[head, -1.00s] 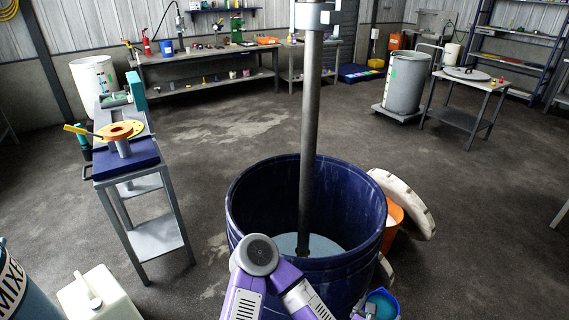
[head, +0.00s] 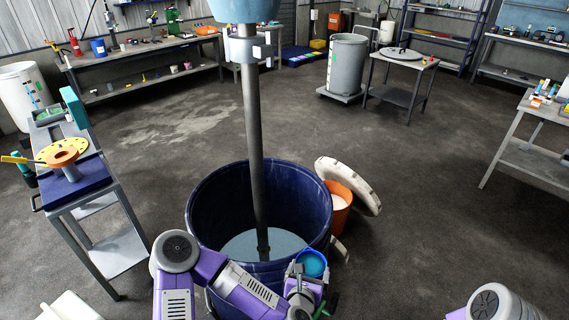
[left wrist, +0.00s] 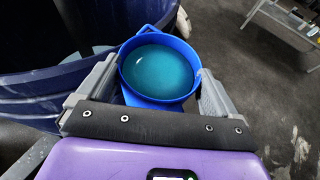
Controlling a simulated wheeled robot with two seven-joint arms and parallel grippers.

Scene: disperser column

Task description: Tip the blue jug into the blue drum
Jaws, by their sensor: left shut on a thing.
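The blue drum (head: 205,205) stands open in the middle of the head view, with pale liquid low inside and a grey shaft (head: 255,130) reaching down into it. The blue jug (head: 312,262) is beside the drum's front right wall, outside it. In the left wrist view the jug (left wrist: 158,68) looks upright and holds teal liquid. My left gripper (left wrist: 155,88) is shut on the jug, one finger on each side; it also shows in the head view (head: 308,285). The drum wall (left wrist: 40,85) is close at the left of the jug. My right gripper is out of view.
An orange bucket (head: 338,212) and a pale round lid (head: 352,188) stand right of the drum. A narrow bench (head: 75,195) with an orange flanged part is at the left. A white container (head: 68,308) is at the lower left.

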